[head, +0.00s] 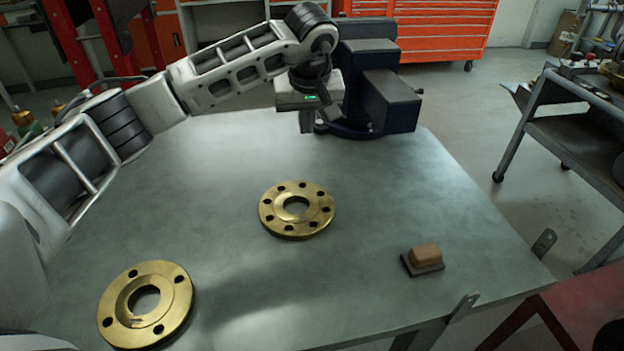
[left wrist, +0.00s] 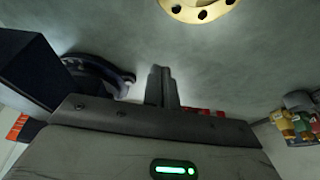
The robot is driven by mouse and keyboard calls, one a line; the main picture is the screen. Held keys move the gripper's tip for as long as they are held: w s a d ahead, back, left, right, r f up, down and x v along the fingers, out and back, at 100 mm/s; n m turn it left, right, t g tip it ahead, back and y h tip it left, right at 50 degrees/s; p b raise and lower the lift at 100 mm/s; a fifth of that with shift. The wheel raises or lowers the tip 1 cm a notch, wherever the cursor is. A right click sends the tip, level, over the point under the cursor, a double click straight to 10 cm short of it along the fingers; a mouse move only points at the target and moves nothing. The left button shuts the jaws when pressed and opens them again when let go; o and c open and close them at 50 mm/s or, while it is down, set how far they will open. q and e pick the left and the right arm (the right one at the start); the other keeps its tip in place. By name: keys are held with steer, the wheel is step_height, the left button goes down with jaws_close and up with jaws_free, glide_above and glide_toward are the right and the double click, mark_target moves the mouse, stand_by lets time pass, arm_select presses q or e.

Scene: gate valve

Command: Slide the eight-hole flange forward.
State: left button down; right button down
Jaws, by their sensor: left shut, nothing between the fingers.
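The brass eight-hole flange (head: 317,204) lies flat near the middle of the grey table in the head view. Part of it also shows at the top edge of the left wrist view (left wrist: 189,5). My left gripper (head: 306,126) is beyond the flange, beside the vise, and apart from the flange. Its fingers (left wrist: 161,85) are shut together with nothing between them. My right gripper is in neither view.
A brass four-hole flange (head: 174,301) lies at the table's near left. A dark blue vise (head: 391,101) stands at the far edge, close to my left gripper. A brown-topped block (head: 425,255) sits at the right. The table (head: 215,170) around the eight-hole flange is clear.

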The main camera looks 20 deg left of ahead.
mark_target(305, 171)
arm_select(q)
steer(key=x, duration=0.8)
steer(key=b+x, duration=0.1)
steer(key=x, duration=0.3)
steer(key=shift+s+d+f, duration=0.35)
steer(key=shift+f, duration=0.05)
steer(key=s, duration=0.1)
steer(key=s+d+p, duration=0.1)
steer(key=shift+s+d+r, duration=0.2)
steer(key=shift+s+d, duration=0.25)
steer(key=shift+s, duration=0.15)
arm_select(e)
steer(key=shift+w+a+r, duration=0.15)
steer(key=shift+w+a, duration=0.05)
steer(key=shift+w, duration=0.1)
arm_select(q)
steer(key=shift+d, duration=0.1)
